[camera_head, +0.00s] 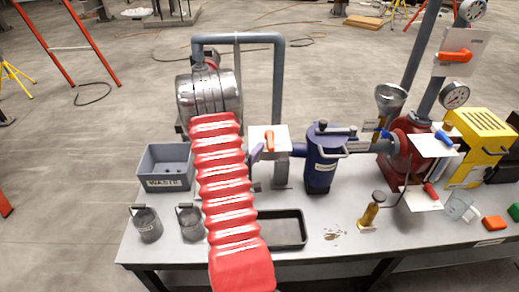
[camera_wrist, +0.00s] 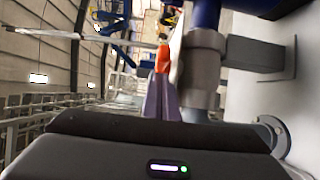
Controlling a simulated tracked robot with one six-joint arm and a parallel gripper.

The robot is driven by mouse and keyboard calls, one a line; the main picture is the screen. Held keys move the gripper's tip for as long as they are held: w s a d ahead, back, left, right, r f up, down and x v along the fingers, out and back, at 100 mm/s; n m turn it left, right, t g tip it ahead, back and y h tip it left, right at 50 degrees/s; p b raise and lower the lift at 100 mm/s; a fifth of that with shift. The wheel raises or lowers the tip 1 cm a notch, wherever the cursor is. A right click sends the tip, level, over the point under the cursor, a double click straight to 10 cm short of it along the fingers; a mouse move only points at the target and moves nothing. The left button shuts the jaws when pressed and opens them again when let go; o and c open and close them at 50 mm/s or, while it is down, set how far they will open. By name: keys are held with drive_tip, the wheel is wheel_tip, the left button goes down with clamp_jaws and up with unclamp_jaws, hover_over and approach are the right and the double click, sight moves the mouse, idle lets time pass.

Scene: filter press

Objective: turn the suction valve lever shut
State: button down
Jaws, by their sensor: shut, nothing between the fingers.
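An orange lever (camera_head: 269,142) stands in front of a white plate (camera_head: 281,133) on the pipework between the steel plate stack and the blue pot. In the wrist view the orange lever (camera_wrist: 162,58) shows just beyond my fingertips. My gripper (camera_head: 256,151) is shut and empty, its purple fingers close to the left of this lever. The fingers also show in the wrist view (camera_wrist: 163,84); I cannot tell whether they touch the lever. Another orange lever (camera_head: 455,55) is at the upper right. No plate text is readable, so I cannot tell which lever is the suction valve's.
My red-sleeved arm crosses the bench. A grey waste bin (camera_head: 152,181) and two grey cups stand left. A black tray (camera_head: 290,243) lies in front. The blue pot (camera_head: 320,172), red pump (camera_head: 404,150) and yellow motor (camera_head: 478,140) stand right. A pipe arches overhead.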

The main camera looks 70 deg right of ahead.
drive_tip(key=a, duration=1.1)
drive_tip(key=shift+w, duration=0.3)
drive_tip(key=shift+w+t, duration=0.1)
drive_tip(key=shift+t, duration=0.2)
